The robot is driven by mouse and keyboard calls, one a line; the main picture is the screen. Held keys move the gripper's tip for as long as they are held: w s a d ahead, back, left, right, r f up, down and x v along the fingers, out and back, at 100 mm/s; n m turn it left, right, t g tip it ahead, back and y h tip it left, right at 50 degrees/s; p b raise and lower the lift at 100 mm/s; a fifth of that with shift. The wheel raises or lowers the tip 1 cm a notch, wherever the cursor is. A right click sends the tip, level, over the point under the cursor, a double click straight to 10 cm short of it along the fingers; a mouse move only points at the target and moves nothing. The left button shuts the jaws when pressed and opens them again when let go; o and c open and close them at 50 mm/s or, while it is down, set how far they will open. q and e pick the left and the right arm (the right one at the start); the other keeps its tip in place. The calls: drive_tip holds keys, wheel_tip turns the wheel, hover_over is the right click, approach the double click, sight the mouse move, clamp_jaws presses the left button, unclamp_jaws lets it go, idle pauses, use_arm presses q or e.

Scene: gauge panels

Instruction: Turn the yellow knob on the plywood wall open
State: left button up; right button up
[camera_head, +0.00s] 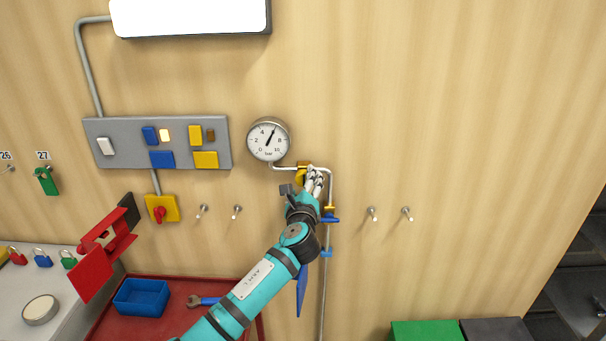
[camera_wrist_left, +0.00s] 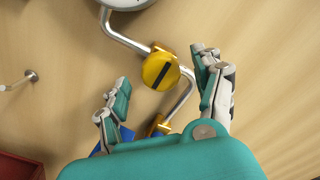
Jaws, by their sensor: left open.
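The yellow knob (camera_wrist_left: 160,71) is a round disc with a dark slot across its face, on a bent metal pipe on the plywood wall (camera_head: 460,120). It also shows in the head view (camera_head: 301,176), partly hidden by my left gripper (camera_head: 314,180). In the left wrist view, the fingers of my left gripper (camera_wrist_left: 165,90) are spread apart, one on each side of the knob. The gripper is open and I see no clear contact with the knob. The dark slot runs diagonally, from lower left to upper right. My right gripper is in neither view.
A pressure gauge (camera_head: 268,140) sits just above the knob. A blue-handled yellow valve (camera_head: 330,217) is below it on the pipe. A grey switch panel (camera_head: 125,143) is at left. Metal pegs (camera_head: 372,214) stick out at right. A red tray with a blue bin (camera_head: 141,297) is below.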

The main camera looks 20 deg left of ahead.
sight(303, 180)
use_arm(q)
drive_tip(key=shift+x, duration=1.65)
drive_tip(key=shift+c, duration=0.2)
drive_tip(key=shift+f, duration=0.1)
drive_tip(key=c, duration=1.2)
